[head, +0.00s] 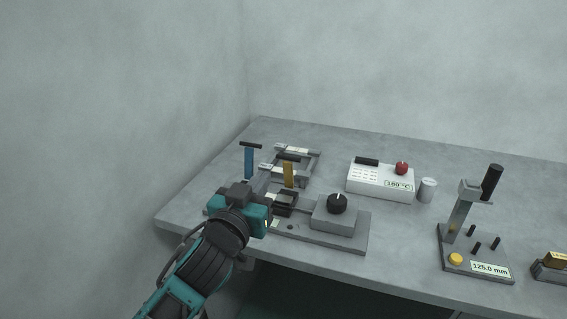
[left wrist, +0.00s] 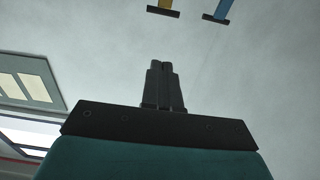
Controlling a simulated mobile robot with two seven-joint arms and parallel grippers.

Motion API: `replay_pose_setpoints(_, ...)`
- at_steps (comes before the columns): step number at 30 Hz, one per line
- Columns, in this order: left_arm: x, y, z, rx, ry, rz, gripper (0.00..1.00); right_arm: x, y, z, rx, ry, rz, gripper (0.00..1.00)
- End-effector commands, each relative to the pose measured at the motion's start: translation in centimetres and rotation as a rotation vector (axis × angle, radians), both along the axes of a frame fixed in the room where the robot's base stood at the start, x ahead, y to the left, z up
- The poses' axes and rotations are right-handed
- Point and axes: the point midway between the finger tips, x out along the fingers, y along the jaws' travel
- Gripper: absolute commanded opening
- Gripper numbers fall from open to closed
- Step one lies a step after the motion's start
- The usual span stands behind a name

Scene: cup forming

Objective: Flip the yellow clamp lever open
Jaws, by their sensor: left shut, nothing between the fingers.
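The yellow clamp lever (head: 288,174) stands upright with a dark crossbar on top, at the left part of the grey table. Its tip also shows at the top edge of the left wrist view (left wrist: 165,5). My left gripper (head: 266,178) is just left of the yellow lever in the head view, apart from it as far as I can tell. In the left wrist view the fingers (left wrist: 162,84) are pressed together with nothing between them. The foot of the yellow lever and part of the clamp base are partly hidden. My right gripper is not in view.
A blue lever (head: 248,162) stands upright behind and left of the gripper. A grey block with a black knob (head: 337,203) sits right of the yellow lever. A white 180 °C box (head: 380,181), a small cylinder (head: 427,190) and a 125.0 mm stand (head: 475,255) are farther right.

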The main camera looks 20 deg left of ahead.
Motion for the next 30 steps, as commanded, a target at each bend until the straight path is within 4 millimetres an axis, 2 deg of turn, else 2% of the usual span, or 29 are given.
replay_pose_setpoints(5,2.4,-0.1,0.2,0.003,-0.002,0.0,0.0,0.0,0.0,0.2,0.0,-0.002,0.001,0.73)
replay_pose_setpoints(17,9.9,-0.4,0.3,0.005,0.0,-0.001,0.0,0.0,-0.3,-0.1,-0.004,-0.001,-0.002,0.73)
replay_pose_setpoints(18,10.3,-0.4,-0.5,0.004,0.003,-0.001,0.0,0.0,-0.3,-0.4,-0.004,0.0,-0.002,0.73)
replay_pose_setpoints(24,11.9,-0.5,-2.1,0.003,0.002,-0.001,0.0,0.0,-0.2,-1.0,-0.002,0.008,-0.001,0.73)
replay_pose_setpoints(30,12.5,-0.5,-2.6,0.004,0.002,-0.002,0.0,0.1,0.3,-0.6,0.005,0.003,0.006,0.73)
